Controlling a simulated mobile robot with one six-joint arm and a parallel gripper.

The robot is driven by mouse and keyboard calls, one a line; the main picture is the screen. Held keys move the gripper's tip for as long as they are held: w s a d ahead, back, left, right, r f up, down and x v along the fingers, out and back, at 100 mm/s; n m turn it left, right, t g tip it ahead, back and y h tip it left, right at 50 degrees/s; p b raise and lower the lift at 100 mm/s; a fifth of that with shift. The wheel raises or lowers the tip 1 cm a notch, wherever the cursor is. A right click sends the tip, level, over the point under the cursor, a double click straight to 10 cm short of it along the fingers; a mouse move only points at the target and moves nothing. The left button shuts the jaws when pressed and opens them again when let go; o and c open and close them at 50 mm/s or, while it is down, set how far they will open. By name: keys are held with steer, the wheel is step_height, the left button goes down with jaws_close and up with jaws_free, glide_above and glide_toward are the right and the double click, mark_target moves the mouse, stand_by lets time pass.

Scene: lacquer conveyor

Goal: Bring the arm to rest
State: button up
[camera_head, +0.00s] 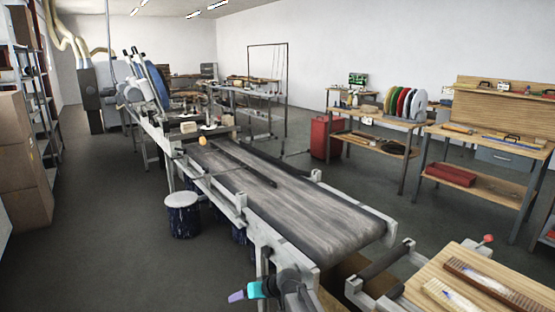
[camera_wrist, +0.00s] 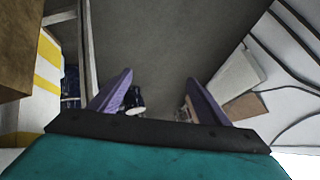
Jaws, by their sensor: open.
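My gripper (camera_head: 236,296) shows at the bottom of the head view, left of the conveyor's near end, with purple fingers and a teal body. In the wrist view my gripper (camera_wrist: 160,95) has its two purple fingers spread wide apart. No held object shows between them; grey floor lies beyond. Part of my arm is cut off by the lower edge of the head view.
A long grey conveyor belt (camera_head: 285,200) runs beside my gripper. A white-lidded dark drum (camera_head: 183,214) stands left of it. A wooden board (camera_head: 515,290) is at lower right. Cardboard boxes (camera_head: 22,160) stand far left. Open floor (camera_head: 110,240) lies between boxes and conveyor.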

steer(key=s+d+f+m+g+h+p, duration=0.25)
steer(key=s+d+f+g+h, duration=0.2)
steer(key=s+d+f, duration=1.2)
steer(key=s+d+f+g+h+p, duration=0.1)
steer(key=s+d+f+g, duration=0.1)
steer(key=s, duration=0.7)
steer(key=s+d+f+m+g+p, duration=0.1)
steer(key=s+d, duration=0.4)
steer(key=s, duration=0.5)
steer(key=s+d+f+g+h+p, duration=0.1)
steer(key=s+d+f+g+p, duration=0.1)
steer(key=s, duration=0.8)
steer(key=shift+d+f+m+g+h, duration=0.35)
steer(key=shift+d+f+g, duration=0.35)
steer(key=shift+d, duration=0.45)
steer(key=shift+c, duration=0.2)
